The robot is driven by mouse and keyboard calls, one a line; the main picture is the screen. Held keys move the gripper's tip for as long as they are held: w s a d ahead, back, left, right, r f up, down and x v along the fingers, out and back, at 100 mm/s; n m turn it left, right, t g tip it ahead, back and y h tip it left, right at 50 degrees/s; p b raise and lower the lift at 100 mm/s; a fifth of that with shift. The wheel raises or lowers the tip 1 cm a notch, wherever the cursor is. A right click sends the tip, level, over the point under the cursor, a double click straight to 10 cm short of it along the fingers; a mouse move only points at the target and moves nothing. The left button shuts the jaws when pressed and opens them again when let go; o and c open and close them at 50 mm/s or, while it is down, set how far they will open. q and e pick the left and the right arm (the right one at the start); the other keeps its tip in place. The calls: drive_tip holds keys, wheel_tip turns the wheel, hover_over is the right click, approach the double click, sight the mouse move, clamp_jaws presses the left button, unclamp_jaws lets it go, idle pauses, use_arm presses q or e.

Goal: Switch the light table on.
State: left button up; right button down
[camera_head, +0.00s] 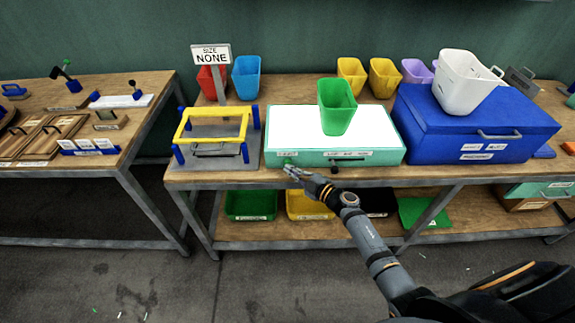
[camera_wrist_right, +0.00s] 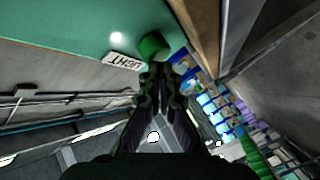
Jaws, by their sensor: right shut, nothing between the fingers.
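The light table (camera_head: 380,125) is a teal box with a bright white top, on the middle workbench. A green bin (camera_head: 337,107) stands on its top. A green round button (camera_wrist_right: 153,46) sits on its front face beside a label (camera_wrist_right: 123,61) reading LIGHT; a bright white spot (camera_wrist_right: 116,38) shows near it. In the head view the green button (camera_head: 288,162) is at the front's left end. My right gripper (camera_head: 288,170) is shut and empty, right at the button; its fingertips (camera_wrist_right: 160,72) point at it in the wrist view. I cannot tell whether they touch. My left gripper is out of view.
A yellow-and-blue frame press (camera_head: 213,125) stands left of the light table, with a sign (camera_head: 211,55) reading SIZE NONE behind it. A blue box (camera_head: 475,120) with a white bin (camera_head: 462,80) on it stands right.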

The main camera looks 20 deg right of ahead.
drive_tip(key=s+a+p, duration=0.1)
drive_tip(key=s+p, duration=0.2)
drive_tip(key=s, duration=0.2)
drive_tip(key=shift+s+a, duration=0.35)
drive_tip(key=shift+s, duration=0.05)
idle(0.3)
drive_tip(key=s+d+f+m+g+h, duration=0.2)
drive_tip(key=s+d+f+m+h, duration=0.15)
drive_tip(key=s+f, duration=0.4)
drive_tip(key=s+d+f+m+g+h, duration=0.2)
drive_tip(key=s+d+f+m, duration=0.2)
drive_tip(key=f, duration=0.7)
drive_tip(key=s+d+f+m+g+h, duration=0.1)
drive_tip(key=s+d+f+m+h, duration=0.25)
drive_tip(key=s+f, duration=0.45)
drive_tip(key=s+f+m+g, duration=0.2)
drive_tip(key=s+f+g, duration=0.2)
drive_tip(key=s, duration=0.8)
drive_tip(key=s+f+m+g, duration=0.2)
drive_tip(key=s+f+g, duration=0.2)
drive_tip(key=s+f, duration=0.5)
drive_tip(key=s, duration=0.4)
drive_tip(key=shift+s+a+f+g, duration=0.15)
drive_tip(key=shift+s+a+g, duration=0.05)
drive_tip(key=shift+a+g, duration=0.1)
